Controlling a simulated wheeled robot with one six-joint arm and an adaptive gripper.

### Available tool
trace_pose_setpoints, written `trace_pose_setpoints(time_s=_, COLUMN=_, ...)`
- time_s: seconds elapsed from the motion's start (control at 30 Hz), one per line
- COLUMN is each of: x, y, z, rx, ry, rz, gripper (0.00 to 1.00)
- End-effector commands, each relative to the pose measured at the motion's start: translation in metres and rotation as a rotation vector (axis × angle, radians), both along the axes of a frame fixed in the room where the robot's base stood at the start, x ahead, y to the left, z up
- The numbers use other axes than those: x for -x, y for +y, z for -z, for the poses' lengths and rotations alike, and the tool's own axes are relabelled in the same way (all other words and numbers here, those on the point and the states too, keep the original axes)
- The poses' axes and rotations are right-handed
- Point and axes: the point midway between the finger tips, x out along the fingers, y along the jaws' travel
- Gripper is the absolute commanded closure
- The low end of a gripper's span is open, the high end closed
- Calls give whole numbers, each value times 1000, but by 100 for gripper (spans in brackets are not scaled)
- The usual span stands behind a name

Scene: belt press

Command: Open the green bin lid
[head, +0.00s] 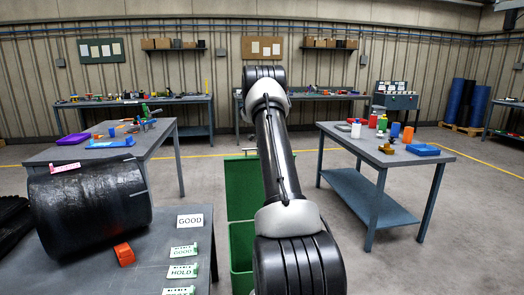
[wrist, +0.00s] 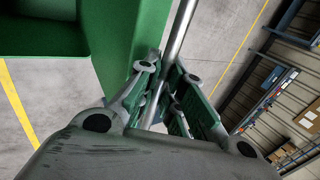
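The green bin (head: 241,262) stands on the floor between the tables, partly hidden behind my arm. Its green lid (head: 240,188) shows as a raised, near-upright panel above the bin's opening. In the wrist view, the lid's green panel (wrist: 130,38) fills the upper left, with a metal bar handle (wrist: 181,28) alongside. My gripper (wrist: 164,75) has its fingers on both sides of this bar, close against it, and looks shut on it. The fingertips' exact contact is partly hidden. In the head view my gripper is hidden behind my arm.
A near table (head: 155,262) at left holds a black roll (head: 92,208), an orange block (head: 124,254) and label cards (head: 190,220). A grey table (head: 350,150) with bottles and coloured parts stands right. Open floor lies between the bin and the right table.

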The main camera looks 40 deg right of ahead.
Motion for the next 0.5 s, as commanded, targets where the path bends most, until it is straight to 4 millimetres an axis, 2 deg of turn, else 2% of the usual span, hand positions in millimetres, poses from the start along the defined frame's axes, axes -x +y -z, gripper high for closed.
trace_pose_setpoints(time_s=0.03, x=-1, y=1, z=-1, rx=1, ry=-2, rz=-1, gripper=85)
trace_pose_setpoints(time_s=0.1, x=-1, y=1, z=-1, rx=1, ry=-2, rz=-1, gripper=73)
trace_pose_setpoints(time_s=0.5, x=2, y=2, z=-6, rx=1, ry=-2, rz=0, gripper=72)
